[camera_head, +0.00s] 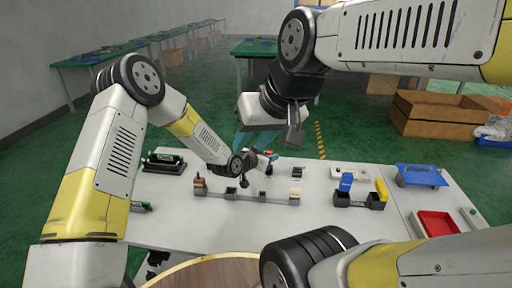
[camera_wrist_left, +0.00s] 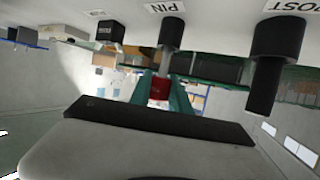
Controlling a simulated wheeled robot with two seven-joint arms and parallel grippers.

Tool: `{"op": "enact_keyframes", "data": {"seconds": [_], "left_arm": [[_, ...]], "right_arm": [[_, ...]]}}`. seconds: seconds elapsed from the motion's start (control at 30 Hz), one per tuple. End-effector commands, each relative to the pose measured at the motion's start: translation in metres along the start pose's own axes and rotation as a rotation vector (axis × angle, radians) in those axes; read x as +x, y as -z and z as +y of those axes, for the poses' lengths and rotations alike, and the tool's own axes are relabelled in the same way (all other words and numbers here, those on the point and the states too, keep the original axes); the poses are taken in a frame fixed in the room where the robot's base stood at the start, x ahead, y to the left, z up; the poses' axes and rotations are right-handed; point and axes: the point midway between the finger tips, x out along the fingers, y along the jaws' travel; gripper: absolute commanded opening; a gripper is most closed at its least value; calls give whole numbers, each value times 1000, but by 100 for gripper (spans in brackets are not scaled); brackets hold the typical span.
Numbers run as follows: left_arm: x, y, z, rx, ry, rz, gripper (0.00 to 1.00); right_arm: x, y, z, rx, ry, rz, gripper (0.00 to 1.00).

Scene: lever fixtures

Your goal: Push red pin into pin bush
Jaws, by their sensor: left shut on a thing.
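The red pin (camera_wrist_left: 158,90) shows between the two green fingers of my left gripper (camera_wrist_left: 163,98) in the left wrist view, and the gripper is shut on it.
A black post (camera_wrist_left: 265,75) under the POST label stands close beside the grey cylinder. A long grey fixture (camera_head: 262,196) lies in front of my left gripper. A blue and yellow block fixture (camera_head: 359,200) and a red tray (camera_head: 436,224) are to the right. The table's front middle is clear.

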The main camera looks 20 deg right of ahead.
Motion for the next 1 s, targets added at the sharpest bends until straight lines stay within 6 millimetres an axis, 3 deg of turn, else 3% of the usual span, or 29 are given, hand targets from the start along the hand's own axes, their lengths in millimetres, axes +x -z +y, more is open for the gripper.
{"op": "enact_keyframes", "data": {"seconds": [0.9, 0.93, 1.0], "left_arm": [[9, -22, 0, 0, -1, 0, 0], [9, -21, 0, 0, 0, 0, 27], [9, -21, 0, 0, 0, 0, 41]], "right_arm": [[0, 0, 0, 0, 0, 0, 36], [0, 0, 0, 0, 0, 0, 36], [0, 0, 0, 0, 0, 0, 36]]}}
